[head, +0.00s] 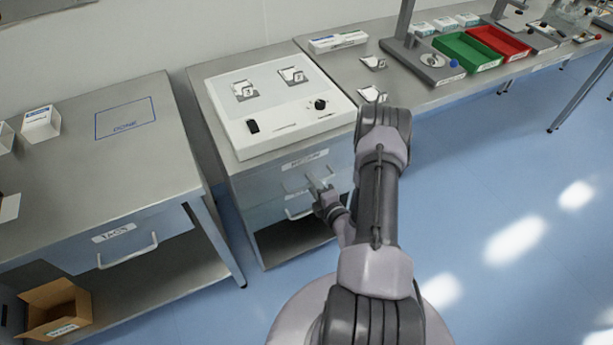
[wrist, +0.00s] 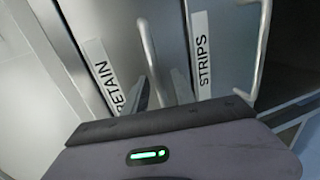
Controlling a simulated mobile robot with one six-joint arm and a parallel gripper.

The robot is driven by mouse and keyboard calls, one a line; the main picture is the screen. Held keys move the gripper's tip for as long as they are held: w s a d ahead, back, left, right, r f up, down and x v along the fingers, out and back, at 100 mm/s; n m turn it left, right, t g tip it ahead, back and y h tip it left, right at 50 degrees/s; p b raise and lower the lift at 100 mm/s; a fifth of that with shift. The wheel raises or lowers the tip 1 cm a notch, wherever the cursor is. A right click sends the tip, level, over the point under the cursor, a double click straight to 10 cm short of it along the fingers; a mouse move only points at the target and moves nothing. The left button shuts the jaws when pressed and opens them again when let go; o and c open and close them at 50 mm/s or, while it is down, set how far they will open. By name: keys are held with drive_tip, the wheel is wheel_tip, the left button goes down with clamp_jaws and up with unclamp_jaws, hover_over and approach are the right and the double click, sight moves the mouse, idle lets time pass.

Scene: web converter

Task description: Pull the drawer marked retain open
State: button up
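The retain drawer (head: 288,180) is the upper drawer of the cabinet under the white panel, and its front looks closed. Its RETAIN label (wrist: 104,78) reads clearly in the wrist view. Its bar handle (wrist: 149,50) runs down between the two fingers of my gripper (wrist: 160,92). In the head view my gripper (head: 318,186) is at this drawer's front, with the fingers at the handle. The fingers are on either side of the bar. I cannot tell whether they touch it, as the gripper body hides the lower part.
The strips drawer, with its STRIPS label (wrist: 202,55) and own handle (wrist: 262,45), is just below. A white panel (head: 275,110) with switches stands on the cabinet top. A tacs-like labelled drawer (head: 125,245) is in the left bench. Blue floor (head: 480,200) is clear at right.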

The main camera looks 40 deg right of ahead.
clamp_jaws()
idle(1.5)
